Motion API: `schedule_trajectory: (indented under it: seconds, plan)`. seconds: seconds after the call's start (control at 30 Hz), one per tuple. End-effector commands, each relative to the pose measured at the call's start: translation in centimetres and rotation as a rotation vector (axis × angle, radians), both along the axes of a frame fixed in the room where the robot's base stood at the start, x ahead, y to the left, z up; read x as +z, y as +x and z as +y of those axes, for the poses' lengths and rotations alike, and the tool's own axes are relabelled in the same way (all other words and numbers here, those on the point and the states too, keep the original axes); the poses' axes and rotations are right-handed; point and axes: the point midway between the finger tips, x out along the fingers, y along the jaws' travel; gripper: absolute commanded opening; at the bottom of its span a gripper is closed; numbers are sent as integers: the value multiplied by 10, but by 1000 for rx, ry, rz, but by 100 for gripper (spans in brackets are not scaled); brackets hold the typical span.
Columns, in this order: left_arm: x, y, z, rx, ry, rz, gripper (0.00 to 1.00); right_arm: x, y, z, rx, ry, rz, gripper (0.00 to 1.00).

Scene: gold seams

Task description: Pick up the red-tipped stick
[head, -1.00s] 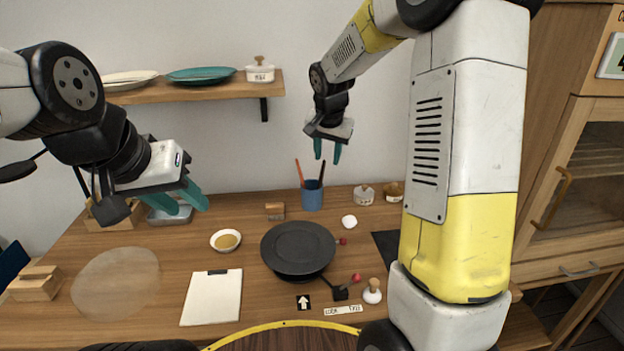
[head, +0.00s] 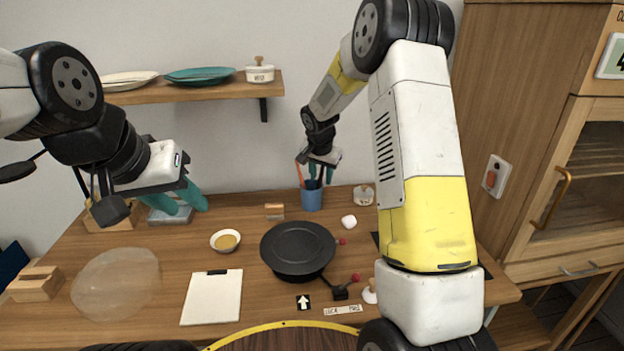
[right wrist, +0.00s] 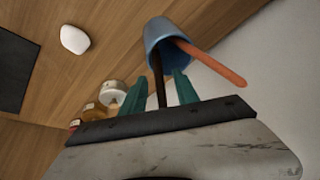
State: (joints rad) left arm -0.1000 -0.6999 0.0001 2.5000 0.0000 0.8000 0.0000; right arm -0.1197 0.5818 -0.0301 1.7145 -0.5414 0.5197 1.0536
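A blue cup (head: 311,199) stands at the back of the table and holds an orange-red stick (head: 299,174) and a dark stick (right wrist: 158,82). The red colour runs along the visible orange-red stick; I see no red tip on the dark one. My right gripper (head: 321,177) points down just above the cup. In the right wrist view its teal fingers are apart, with the dark stick between them and the orange-red stick outside, beyond the right finger. I cannot tell if either finger touches. My left gripper (head: 181,203) is open and empty at the left.
A black pan (head: 298,247) sits mid-table, with red knobs (head: 341,241) (head: 356,278) near its right side. A white lump (head: 348,222), small bowl (head: 225,241), clipboard (head: 212,297) and translucent disc (head: 116,283) are around. A shelf (head: 200,91) hangs behind; a wooden cabinet (head: 560,200) stands right.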

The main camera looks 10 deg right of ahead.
Motion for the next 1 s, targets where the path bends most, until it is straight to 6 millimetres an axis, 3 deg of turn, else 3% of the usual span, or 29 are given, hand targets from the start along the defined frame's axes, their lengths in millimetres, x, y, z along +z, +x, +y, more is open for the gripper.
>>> schedule_trajectory:
  seconds: [0.17,0.37,0.77,1.0]
  plan:
    - [0,0,0,0,0,0,36,0,0,0,0,0,0,37]
    - [0,0,0,0,0,0,36,0,0,0,0,0,0,0]
    - [0,0,0,0,0,0,36,3,0,0,0,0,-1,0]
    - [0,0,0,0,0,0,36,41,1,0,0,1,-6,0]
